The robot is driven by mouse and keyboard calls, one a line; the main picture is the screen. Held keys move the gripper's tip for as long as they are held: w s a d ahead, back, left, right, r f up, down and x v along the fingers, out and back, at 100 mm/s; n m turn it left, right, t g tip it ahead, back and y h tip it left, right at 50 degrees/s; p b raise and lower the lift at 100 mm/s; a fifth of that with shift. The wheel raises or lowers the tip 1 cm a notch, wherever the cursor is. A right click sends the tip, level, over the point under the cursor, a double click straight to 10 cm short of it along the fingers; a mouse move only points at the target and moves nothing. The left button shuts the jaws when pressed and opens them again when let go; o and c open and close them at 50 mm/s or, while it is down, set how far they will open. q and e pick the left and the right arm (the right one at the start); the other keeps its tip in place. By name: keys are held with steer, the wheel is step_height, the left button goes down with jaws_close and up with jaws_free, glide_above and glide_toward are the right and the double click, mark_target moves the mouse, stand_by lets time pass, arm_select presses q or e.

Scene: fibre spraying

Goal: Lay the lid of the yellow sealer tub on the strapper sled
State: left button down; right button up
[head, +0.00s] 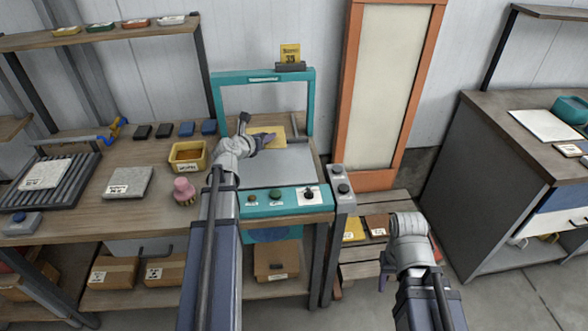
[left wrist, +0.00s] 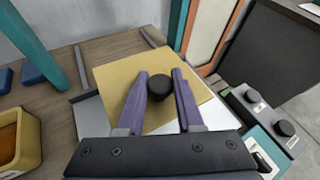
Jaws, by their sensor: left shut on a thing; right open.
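The lid (head: 267,136) is a flat yellow square with a black knob (left wrist: 159,87). My left gripper (head: 263,142) is shut on that knob, its fingers on both sides of it in the left wrist view (left wrist: 162,95). The lid is over the grey plate of the strapper sled (head: 285,165), inside the teal frame. I cannot tell whether it touches the plate. The yellow sealer tub (head: 204,157) stands lidless on the bench left of the strapper, brown inside; it also shows in the left wrist view (left wrist: 32,140). My right gripper (head: 384,281) is open and empty, low in front of the slatted pallet.
The teal strapper arch (head: 217,100) rises around the lid, with a control panel (head: 260,203) in front. A pink-topped item (head: 184,191), a grey block (head: 124,183) and several small dark and blue boxes sit on the bench. An orange-framed panel (head: 352,90) stands behind right.

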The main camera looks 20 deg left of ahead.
mark_target(271, 169)
arm_select(q)
steer(key=shift+w+d, duration=0.15)
steer(key=shift+d, duration=0.45)
step_height(271, 169, down, 10)
steer(key=b, duration=1)
steer(key=shift+f, duration=0.15)
arm_select(e)
step_height(271, 169, down, 10)
steer(key=shift+d, duration=0.35)
steer(key=shift+s, duration=0.15)
steer(key=shift+f, duration=0.15)
arm_select(q)
steer(key=c, duration=1)
jaws_free()
steer(key=shift+f, duration=0.1)
steer(key=o, duration=0.4)
steer(key=shift+o, duration=0.2)
